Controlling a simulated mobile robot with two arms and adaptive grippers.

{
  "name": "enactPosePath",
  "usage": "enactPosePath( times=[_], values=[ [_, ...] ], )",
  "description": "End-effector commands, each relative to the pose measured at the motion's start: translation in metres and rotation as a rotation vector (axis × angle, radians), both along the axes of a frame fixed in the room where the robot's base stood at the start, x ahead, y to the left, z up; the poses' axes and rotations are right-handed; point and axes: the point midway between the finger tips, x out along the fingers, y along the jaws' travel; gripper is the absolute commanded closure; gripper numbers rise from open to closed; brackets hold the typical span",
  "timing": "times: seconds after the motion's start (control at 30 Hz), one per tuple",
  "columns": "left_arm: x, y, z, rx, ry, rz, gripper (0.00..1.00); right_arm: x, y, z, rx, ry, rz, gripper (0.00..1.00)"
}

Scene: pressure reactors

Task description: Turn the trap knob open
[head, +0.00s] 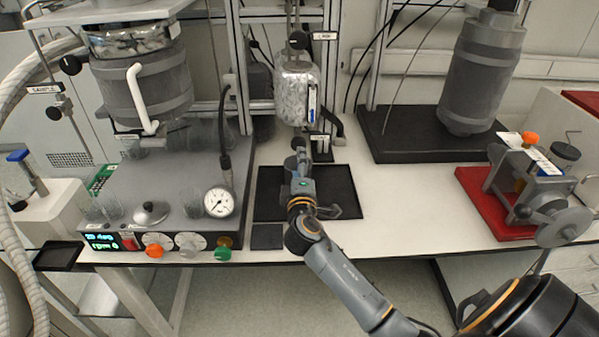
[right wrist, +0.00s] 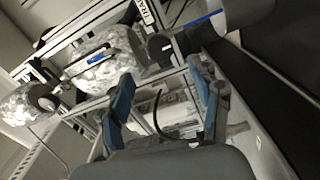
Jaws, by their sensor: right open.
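In the right wrist view a dark round knob (right wrist: 160,46) sits beside a white label (right wrist: 146,12) reading "TRA", partly cut off. It is at the lower end of a foil-wrapped vessel (right wrist: 105,58), which also hangs at the back centre in the head view (head: 295,88). My right gripper (right wrist: 160,76) is open and empty, its two blue-padded fingers apart with the knob beyond their tips. In the head view the right gripper (head: 301,160) is just below the vessel and hides part of what lies behind it. My left gripper is not in view.
A grey control unit (head: 150,185) with a gauge (head: 219,202) stands left. A black tray (head: 345,190) lies under my right arm. A red-based device (head: 480,205) and a dark cylinder (head: 483,70) stand right. Metal posts frame the vessel.

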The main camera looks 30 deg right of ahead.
Motion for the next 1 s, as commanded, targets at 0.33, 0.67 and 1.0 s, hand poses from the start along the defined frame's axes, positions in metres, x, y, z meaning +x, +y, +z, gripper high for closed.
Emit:
enactPosePath(
  times=[0.33, 0.67, 1.0],
  values=[
    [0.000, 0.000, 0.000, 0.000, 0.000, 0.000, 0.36, -0.022, 0.014, 0.000, 0.000, 0.000, 0.001, 0.36],
    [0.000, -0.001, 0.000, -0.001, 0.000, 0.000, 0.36, -0.021, 0.014, 0.000, 0.000, 0.000, 0.001, 0.36],
    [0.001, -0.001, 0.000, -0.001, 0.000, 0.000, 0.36, -0.064, 0.021, -0.046, 0.246, 0.071, -0.045, 0.36]
  ],
)
